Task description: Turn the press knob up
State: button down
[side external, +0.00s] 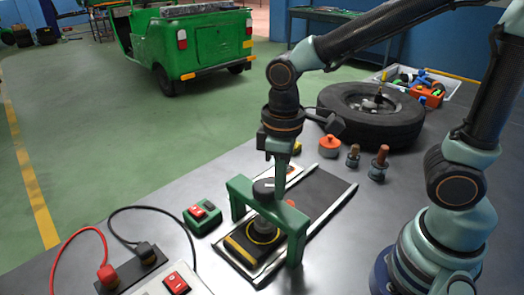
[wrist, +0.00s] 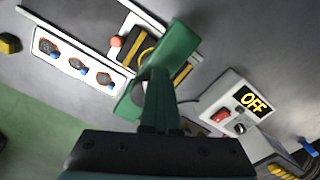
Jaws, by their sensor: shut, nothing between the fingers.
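The green press frame (side external: 240,192) stands as an arch on the bench in the side view. A dark round knob (side external: 264,187) with a pale line on top sits at its crossbar. My gripper (side external: 281,190) is shut and empty, pointing down just right of the knob; I cannot tell whether they touch. Below the arch is a dark round part with a yellow ring (side external: 263,232). In the wrist view my gripper (wrist: 161,78) overlaps the green frame (wrist: 181,43), and the knob cannot be made out there.
A box with an OFF display (wrist: 254,100) and red switch is right of the press in the wrist view. A red-and-green button box (side external: 203,215) stands left of the press. A tire (side external: 370,115), an orange-topped pot (side external: 329,146) and small brown-topped parts stand behind it.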

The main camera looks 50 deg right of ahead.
jog(key=shift+w+d, duration=0.35)
jog(key=shift+d, duration=0.5)
jog(key=shift+w+d, duration=0.35)
jog(key=shift+w, duration=0.1)
jog(key=shift+s+d, duration=0.1)
dwell(0.3)
notch_tip(320, 180, up, 6)
jog(key=shift+s+d, duration=0.2)
dwell(0.6)
jog(key=shift+s+a+f, duration=0.25)
jog(key=shift+a+f, duration=0.25)
jog(key=shift+f, duration=0.5)
jog(key=shift+s+a+f, duration=0.2)
jog(key=shift+a+f, duration=0.3)
jog(key=shift+f, duration=0.5)
jog(key=shift+s+a+f, duration=0.25)
jog(key=shift+a+f, duration=0.25)
jog(key=shift+f, duration=0.5)
